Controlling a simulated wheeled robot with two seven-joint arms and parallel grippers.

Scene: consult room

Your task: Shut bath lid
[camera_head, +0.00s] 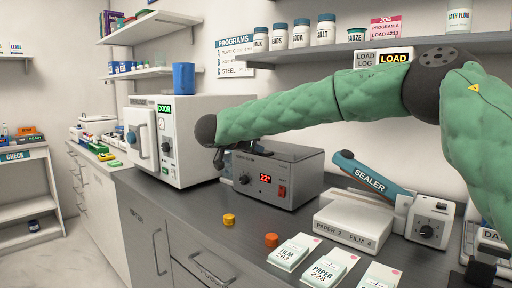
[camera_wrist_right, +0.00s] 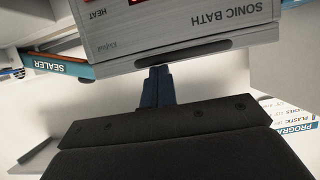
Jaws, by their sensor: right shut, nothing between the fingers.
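The sonic bath (camera_head: 283,178) is a grey box on the counter with a red display, a knob and a red switch. It fills the top of the right wrist view (camera_wrist_right: 190,28), upside down. Its dark grey top (camera_head: 292,152) looks flat in the head view, partly behind my right arm; I cannot tell whether a gap is under the lid. A dark strip (camera_wrist_right: 185,63) runs along the bath's upper edge. My right gripper (camera_head: 240,148) is at the bath's upper left; its fingers (camera_wrist_right: 157,82) are together, empty, close to that strip. I cannot tell if they touch. My left gripper is out of view.
A white autoclave (camera_head: 178,140) with a round-handled door stands left of the bath, a blue cup (camera_head: 183,77) on it. A sealer (camera_head: 372,174) and a labelled white box (camera_head: 352,222) are to the right. Yellow (camera_head: 229,219) and orange (camera_head: 271,240) caps lie in front.

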